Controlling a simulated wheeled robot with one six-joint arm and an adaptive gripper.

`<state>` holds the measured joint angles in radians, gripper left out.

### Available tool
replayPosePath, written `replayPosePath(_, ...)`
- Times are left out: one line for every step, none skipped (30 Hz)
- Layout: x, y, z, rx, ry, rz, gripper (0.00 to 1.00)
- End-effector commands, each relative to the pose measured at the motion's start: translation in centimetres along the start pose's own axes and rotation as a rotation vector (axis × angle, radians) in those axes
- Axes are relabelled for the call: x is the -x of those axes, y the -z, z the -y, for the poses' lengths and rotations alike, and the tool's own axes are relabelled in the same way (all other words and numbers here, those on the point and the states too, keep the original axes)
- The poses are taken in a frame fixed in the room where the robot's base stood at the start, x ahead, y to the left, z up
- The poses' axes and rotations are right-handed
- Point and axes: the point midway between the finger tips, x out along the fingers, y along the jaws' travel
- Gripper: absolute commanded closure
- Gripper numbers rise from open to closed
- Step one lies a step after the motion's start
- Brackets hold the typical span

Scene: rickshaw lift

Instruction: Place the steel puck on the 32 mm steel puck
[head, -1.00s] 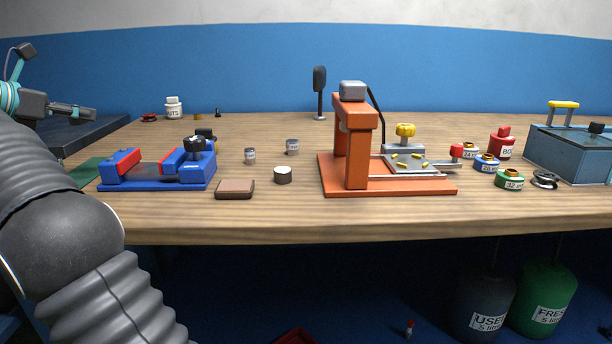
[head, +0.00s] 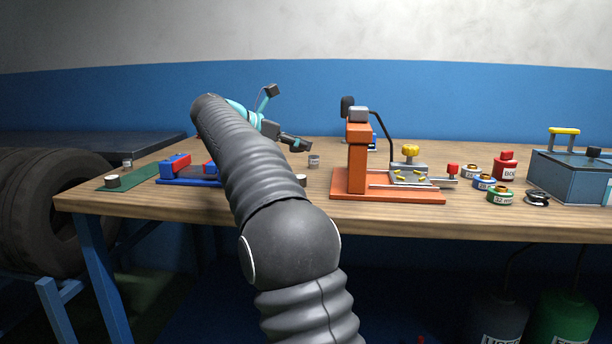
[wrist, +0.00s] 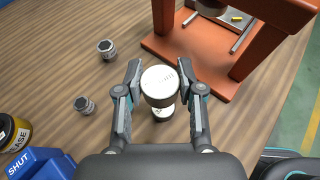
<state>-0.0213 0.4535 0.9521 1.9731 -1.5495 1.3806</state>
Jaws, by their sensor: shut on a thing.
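My gripper (wrist: 160,84) is shut on a round puck (wrist: 160,80) with a bright steel top and darker sides. In the head view my gripper (head: 303,145) is above the table between the blue vise and the orange press; the held puck cannot be made out there. A labelled pale cylinder (wrist: 163,113) shows just below the held puck in the wrist view; I cannot tell whether they touch. Two small grey pucks stand to the left, one farther (wrist: 107,48) and one nearer (wrist: 85,105). No size label is readable on these pucks, so I cannot tell which is 32 mm.
The orange press (head: 358,165) stands right of my gripper. The blue vise (head: 185,173) is to the left, partly behind my arm. A puck (head: 112,181) sits on a green mat (head: 135,176). Labelled tins (head: 500,193) stand near a blue-grey box (head: 570,178) at the right.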

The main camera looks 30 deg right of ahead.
Motion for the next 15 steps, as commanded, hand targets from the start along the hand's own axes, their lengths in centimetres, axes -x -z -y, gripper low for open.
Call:
replayPosePath(-0.5,0.7,0.2,-0.001,0.004,0.000,1.00)
replayPosePath(-0.8,1.0,0.2,-0.002,0.005,0.001,1.00)
replayPosePath(-1.0,1.3,0.2,-0.002,0.006,0.001,1.00)
replayPosePath(-1.1,1.5,0.2,-0.003,0.006,0.001,1.00)
replayPosePath(-1.2,1.6,0.2,-0.004,0.006,0.001,1.00)
replayPosePath(-1.3,1.8,0.2,-0.004,0.006,0.001,1.00)
replayPosePath(-1.4,2.0,0.2,-0.003,0.006,0.001,1.00)
replayPosePath(-1.5,2.4,0.2,-0.002,0.006,0.001,1.00)
replayPosePath(-1.7,2.9,0.2,-0.003,0.006,0.000,1.00)
replayPosePath(-1.8,3.3,0.2,-0.002,0.007,0.000,1.00)
replayPosePath(-2.0,3.8,0.3,-0.001,0.007,0.000,1.00)
replayPosePath(-2.2,4.3,0.2,-0.002,0.006,0.000,1.00)
replayPosePath(-2.3,4.6,0.2,-0.002,0.005,0.000,1.00)
replayPosePath(-2.4,4.9,0.2,-0.002,0.004,0.000,1.00)
replayPosePath(-2.5,5.2,0.2,-0.002,0.004,0.000,1.00)
